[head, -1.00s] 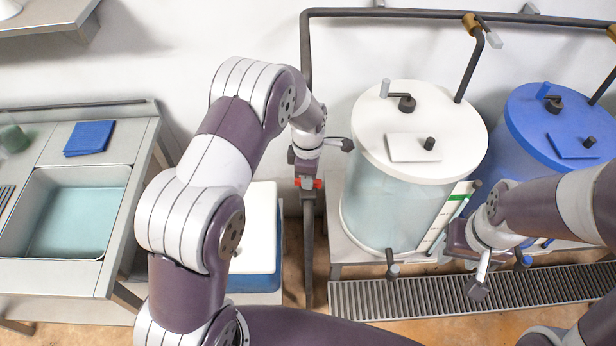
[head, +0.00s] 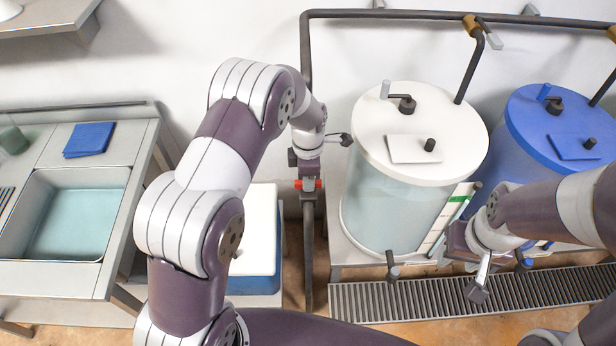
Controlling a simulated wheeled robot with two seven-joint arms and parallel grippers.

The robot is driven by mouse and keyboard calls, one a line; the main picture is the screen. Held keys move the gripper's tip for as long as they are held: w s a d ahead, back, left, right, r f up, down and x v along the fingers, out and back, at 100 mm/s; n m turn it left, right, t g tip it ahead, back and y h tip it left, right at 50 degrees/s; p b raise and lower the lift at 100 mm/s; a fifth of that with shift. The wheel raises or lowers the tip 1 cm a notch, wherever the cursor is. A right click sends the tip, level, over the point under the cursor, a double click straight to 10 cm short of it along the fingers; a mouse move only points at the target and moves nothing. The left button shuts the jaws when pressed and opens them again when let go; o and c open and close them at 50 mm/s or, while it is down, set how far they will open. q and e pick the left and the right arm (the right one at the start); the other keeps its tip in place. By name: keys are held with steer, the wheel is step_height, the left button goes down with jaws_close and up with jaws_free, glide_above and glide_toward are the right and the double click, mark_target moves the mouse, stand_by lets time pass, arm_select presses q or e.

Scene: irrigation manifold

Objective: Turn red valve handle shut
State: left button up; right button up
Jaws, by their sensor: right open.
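The red valve handle (head: 318,184) is on the dark vertical pipe (head: 308,265) left of the white-lidded tank. Only small red parts of it show, on either side of a grey piece. My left gripper (head: 308,183) comes down from above and is right at the handle, overlapping it in view. Its fingers are too small and hidden to tell whether they are open or touching the handle. My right gripper (head: 477,283) is open, in front of the tanks above the floor grating, away from the red handle.
A clear tank with a white lid (head: 460,135) stands right of the pipe, with a blue tank (head: 530,140) beside it. A dark overhead pipe (head: 390,13) runs along the wall. A blue-and-white box (head: 265,230) and a sink bench (head: 60,275) are at left.

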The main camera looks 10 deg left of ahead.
arm_select(q)
steer(key=shift+o, duration=0.6)
steer(key=shift+r, duration=0.4)
step_height(320, 180, up, 12)
steer(key=b, duration=0.1)
steer(key=shift+f, duration=0.1)
